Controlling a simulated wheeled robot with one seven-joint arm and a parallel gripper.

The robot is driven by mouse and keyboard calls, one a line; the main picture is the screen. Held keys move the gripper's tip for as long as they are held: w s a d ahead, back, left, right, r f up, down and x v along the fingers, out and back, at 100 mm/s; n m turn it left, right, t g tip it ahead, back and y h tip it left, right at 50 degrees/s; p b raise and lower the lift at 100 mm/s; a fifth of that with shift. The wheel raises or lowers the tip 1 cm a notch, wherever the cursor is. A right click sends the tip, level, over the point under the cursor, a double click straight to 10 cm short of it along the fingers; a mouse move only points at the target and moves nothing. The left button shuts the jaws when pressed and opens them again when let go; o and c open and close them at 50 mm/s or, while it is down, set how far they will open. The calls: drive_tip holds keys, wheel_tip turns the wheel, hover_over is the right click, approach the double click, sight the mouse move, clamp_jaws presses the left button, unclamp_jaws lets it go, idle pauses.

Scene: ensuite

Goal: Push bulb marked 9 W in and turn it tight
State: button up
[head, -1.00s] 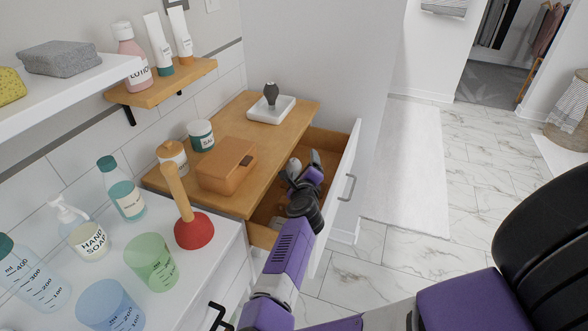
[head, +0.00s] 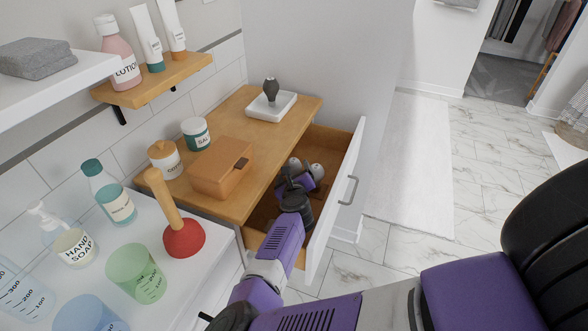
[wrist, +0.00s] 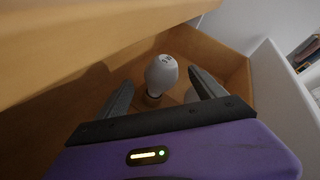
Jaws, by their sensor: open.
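The bulb (wrist: 161,73) shows in the wrist view as a pale, rounded bulb standing upright in the open drawer. A small dark mark is on its top, too small to read surely. Its lower end meets a tan base at the drawer floor; how deep it sits is hidden. My gripper (wrist: 160,76) is open, with one dark finger on each side of the bulb and a visible gap to each.
The drawer's front and walls stand close around my gripper, and the wooden top (head: 238,117) overhangs one side. On it are a brown box (head: 220,168), jars and a white tray (head: 271,106) with a dark object. A plunger (head: 183,238) stands on the white counter nearer me.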

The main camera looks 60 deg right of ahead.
drive_tip(key=shift+b+x, duration=0.45)
drive_tip(key=shift+x, duration=2.35)
drive_tip(key=c, duration=1.4)
